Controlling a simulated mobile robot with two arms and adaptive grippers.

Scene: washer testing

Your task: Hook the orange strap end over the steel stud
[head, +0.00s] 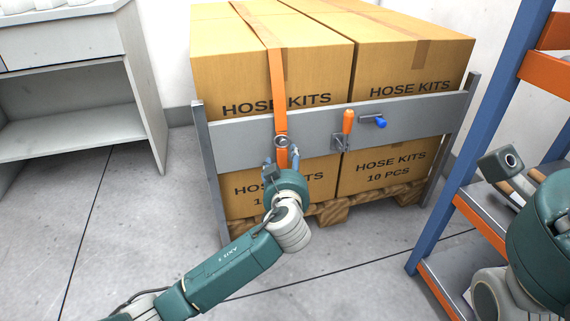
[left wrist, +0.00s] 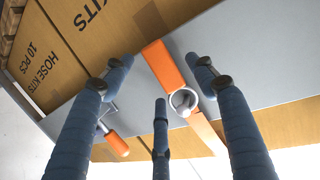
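The orange strap (head: 278,90) runs down over the left box and across the grey panel. A steel ring (head: 281,142) shows on its lower part; it also shows in the left wrist view (left wrist: 183,101). A grey rounded piece, apparently the stud (left wrist: 187,104), shows inside the ring; I cannot tell whether the ring is fully over it. The orange strap end (left wrist: 164,66) lies beyond the ring. My left gripper (head: 281,158) is open just below the ring, its blue fingers spread around the strap end, with no clear grip. My right arm is at the right edge; its fingers are hidden.
The grey panel (head: 235,148) crosses the hose-kit boxes (head: 400,65). An orange-handled latch (head: 347,124) and a blue knob (head: 380,123) sit right of the strap. A blue-and-orange rack (head: 448,205) stands at the right, a grey bench (head: 75,95) at the left. Floor between is clear.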

